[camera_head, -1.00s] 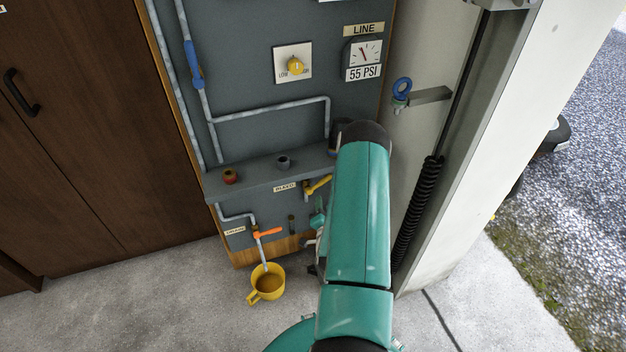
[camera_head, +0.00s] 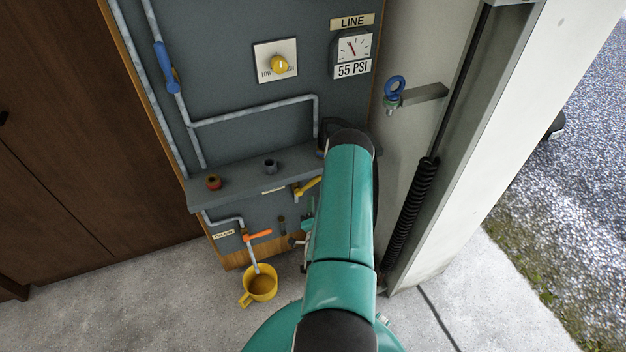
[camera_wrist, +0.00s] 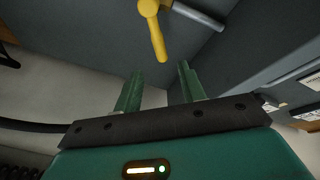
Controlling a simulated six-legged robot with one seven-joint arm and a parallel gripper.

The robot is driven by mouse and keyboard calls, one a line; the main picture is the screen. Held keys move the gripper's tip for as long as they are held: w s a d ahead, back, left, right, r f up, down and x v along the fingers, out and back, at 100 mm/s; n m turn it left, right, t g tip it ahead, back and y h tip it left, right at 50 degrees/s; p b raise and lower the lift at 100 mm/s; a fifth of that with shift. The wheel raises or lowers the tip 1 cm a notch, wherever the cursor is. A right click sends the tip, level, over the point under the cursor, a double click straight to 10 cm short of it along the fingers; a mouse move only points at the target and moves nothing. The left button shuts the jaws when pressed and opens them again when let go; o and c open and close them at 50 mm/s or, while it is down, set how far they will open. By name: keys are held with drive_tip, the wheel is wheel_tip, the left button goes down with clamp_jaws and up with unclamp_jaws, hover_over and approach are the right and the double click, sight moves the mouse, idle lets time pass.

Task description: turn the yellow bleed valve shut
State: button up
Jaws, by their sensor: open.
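The yellow bleed valve handle (camera_head: 308,187) sits on the grey panel just under the shelf, beside a small label, in the head view. In the wrist view the yellow handle (camera_wrist: 154,32) hangs from a grey pipe near the top, just beyond the fingertips. My gripper (camera_wrist: 160,74) has two green fingers spread apart with nothing between them. The handle lies ahead of the gap and apart from both fingers. In the head view my teal arm hides most of my gripper, and only a part of it shows below the valve.
An orange drain lever (camera_head: 257,235) is at lower left, above a yellow cup (camera_head: 261,284) on the floor. The grey shelf (camera_head: 240,172) juts out above the valve. A white post (camera_head: 480,130) with a coiled black hose (camera_head: 411,215) stands to the right.

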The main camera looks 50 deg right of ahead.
sight(315, 183)
drive_tip(key=x, duration=1.1)
drive_tip(key=shift+w+d+f, duration=0.1)
drive_tip(key=shift+w+d, duration=0.15)
drive_tip(key=shift+d, duration=0.1)
drive_tip(key=shift+c, duration=0.4)
clamp_jaws()
